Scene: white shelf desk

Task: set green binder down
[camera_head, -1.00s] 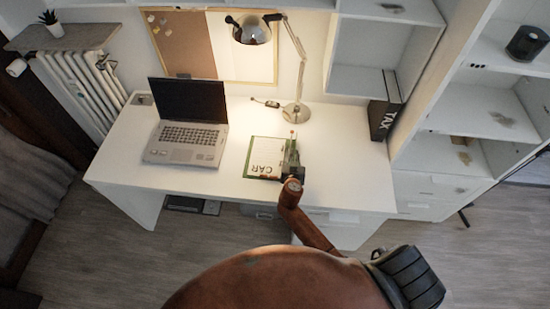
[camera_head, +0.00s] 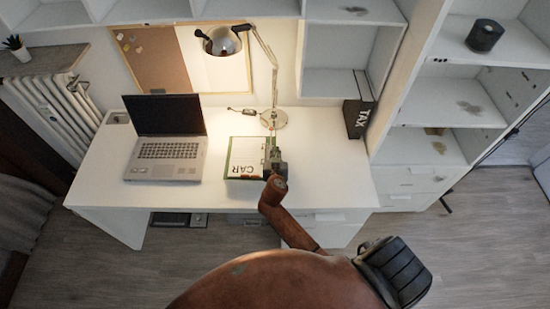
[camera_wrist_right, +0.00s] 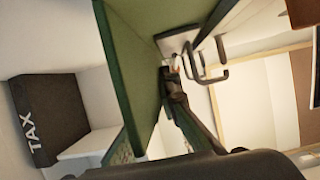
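The green binder (camera_head: 240,170), with a white label reading CAR, is at the desk's front half, right of the laptop. I cannot tell whether it touches the desk top. My right gripper (camera_head: 272,158) is at the binder's right edge and appears shut on it; the fingertips are partly hidden. In the right wrist view, the binder's green cover (camera_wrist_right: 143,60) fills the upper middle, with a metal clip beside it. A dark finger of the right gripper (camera_wrist_right: 176,98) reaches up against the binder. My left gripper is not in view.
The open laptop (camera_head: 168,150) stands on the white desk (camera_head: 325,180), left of the binder. The desk lamp (camera_head: 274,118) stands behind the binder. A black TAX binder (camera_head: 357,118) stands at the back right. The desk between it and the gripper is clear.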

